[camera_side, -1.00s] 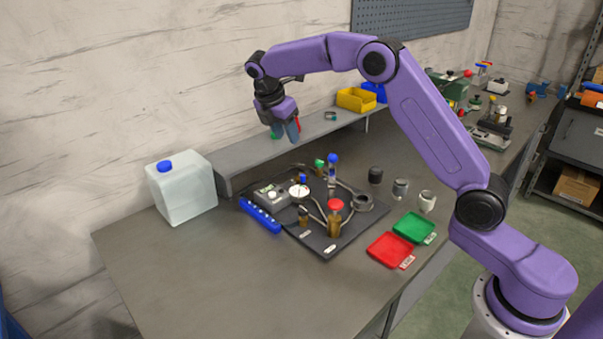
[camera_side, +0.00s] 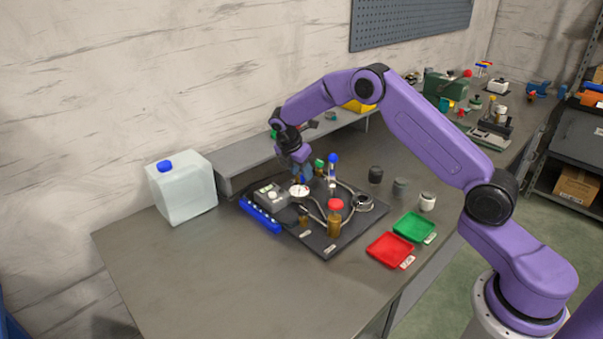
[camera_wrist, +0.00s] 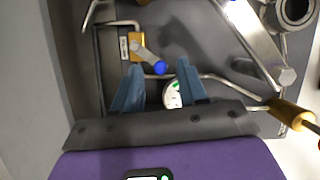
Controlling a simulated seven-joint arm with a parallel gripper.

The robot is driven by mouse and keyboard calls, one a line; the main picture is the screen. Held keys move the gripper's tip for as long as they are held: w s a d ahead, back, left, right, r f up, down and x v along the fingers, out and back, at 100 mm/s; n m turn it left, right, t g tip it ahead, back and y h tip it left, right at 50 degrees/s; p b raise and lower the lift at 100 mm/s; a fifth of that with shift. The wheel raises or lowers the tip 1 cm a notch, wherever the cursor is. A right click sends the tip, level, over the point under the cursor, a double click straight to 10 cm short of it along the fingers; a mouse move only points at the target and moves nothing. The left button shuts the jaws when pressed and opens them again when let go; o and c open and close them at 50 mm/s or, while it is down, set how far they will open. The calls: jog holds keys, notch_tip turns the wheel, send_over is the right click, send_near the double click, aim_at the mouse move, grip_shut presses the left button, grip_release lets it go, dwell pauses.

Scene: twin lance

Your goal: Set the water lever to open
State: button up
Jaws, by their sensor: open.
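In the wrist view, a small lever with a blue tip (camera_wrist: 160,68) sits on a brass valve body (camera_wrist: 137,45) with a white label beside it. The lever slants from the body down to the right. My gripper (camera_wrist: 160,64) is open, its two blue fingers spread either side of the blue tip, with nothing held. Whether a finger touches the lever cannot be told. In the side view, my gripper (camera_side: 303,174) is low over the rear of the black board (camera_side: 325,249), by the gauge, and partly hides the lever.
A round gauge (camera_side: 299,190) is close below my fingers. A blue-topped column (camera_side: 332,172) stands just right, and a red-topped brass valve (camera_side: 335,222) in front. Pipes cross the board. A shelf (camera_side: 250,162) lies behind. The front left table is clear.

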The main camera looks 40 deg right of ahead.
jog(key=shift+d+f, duration=0.25)
jog(key=shift+f, duration=0.45)
grip_shut()
jog(key=shift+w, duration=0.1)
jog(key=m, duration=0.1)
jog(key=w+m+g, duration=0.1)
jog(key=m, duration=0.1)
jog(key=a+m, duration=0.1)
jog(key=shift+w+a+m+g, duration=0.1)
jog(key=shift+w+m+g, duration=0.2)
jog(key=shift+g, duration=0.1)
jog(key=shift+w+a+m+g+y, duration=0.1)
jog(key=shift+w+m+g+y, duration=0.15)
jog(key=shift+m, duration=0.45)
jog(key=shift+w+m+g+y, duration=0.15)
jog(key=shift+w+m+g, duration=0.1)
jog(key=shift+m, duration=0.45)
jog(key=shift+w+m+g, duration=0.3)
jog(key=shift+m, duration=0.6)
